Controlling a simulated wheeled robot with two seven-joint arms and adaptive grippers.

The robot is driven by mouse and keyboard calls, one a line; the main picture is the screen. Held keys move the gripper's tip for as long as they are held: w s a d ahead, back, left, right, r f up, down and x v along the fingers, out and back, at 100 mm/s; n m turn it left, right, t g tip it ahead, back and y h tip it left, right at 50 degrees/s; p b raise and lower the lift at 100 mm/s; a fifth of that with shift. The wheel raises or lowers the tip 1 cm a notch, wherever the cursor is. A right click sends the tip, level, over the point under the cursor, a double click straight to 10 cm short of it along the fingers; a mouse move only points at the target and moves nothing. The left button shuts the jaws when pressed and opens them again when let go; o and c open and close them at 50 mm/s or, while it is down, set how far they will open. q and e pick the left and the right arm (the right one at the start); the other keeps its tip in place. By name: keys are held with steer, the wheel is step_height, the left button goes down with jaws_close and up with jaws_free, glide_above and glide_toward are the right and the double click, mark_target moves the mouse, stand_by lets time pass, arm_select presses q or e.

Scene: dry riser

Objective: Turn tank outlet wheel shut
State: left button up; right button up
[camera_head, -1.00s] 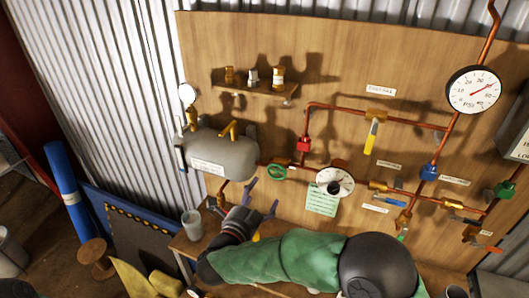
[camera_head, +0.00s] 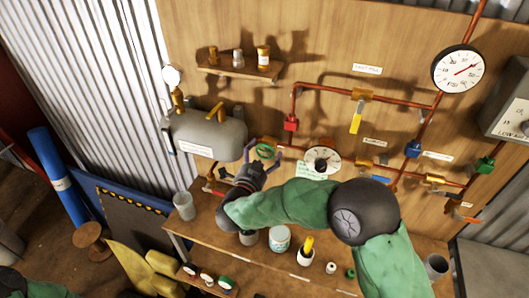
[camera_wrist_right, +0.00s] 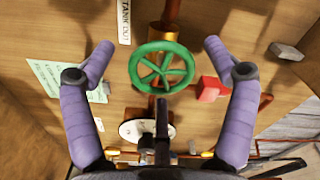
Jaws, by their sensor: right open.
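The green outlet wheel (camera_head: 265,152) is on the pipework on the wooden board, right of the grey tank (camera_head: 208,136). In the right wrist view the round spoked wheel (camera_wrist_right: 162,68) faces me beside a white label reading "TANK OUT" (camera_wrist_right: 124,20). My right gripper (camera_head: 266,148) is open, its purple fingers pointing at the wheel. In the right wrist view the fingers of the gripper (camera_wrist_right: 159,48) stand either side of the wheel, with clear gaps; I see no contact. My left gripper is out of view.
A white dial (camera_head: 322,160) and a red fitting (camera_head: 291,122) sit close by on the board. A green note (camera_wrist_right: 65,82) is near one finger. Below is a shelf (camera_head: 275,268) with cans and small parts; a grey cup (camera_head: 184,205) stands at its left.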

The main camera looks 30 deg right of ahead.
steer(key=shift+x, duration=0.8)
steer(key=shift+c, duration=0.3)
steer(key=c, duration=1.1)
steer(key=shift+f+m+b, duration=0.1)
steer(key=shift+m+b, duration=0.6)
steer(key=shift+b, duration=0.5)
steer(key=o, duration=1.2)
steer(key=shift+a, duration=0.1)
steer(key=shift+c, duration=0.2)
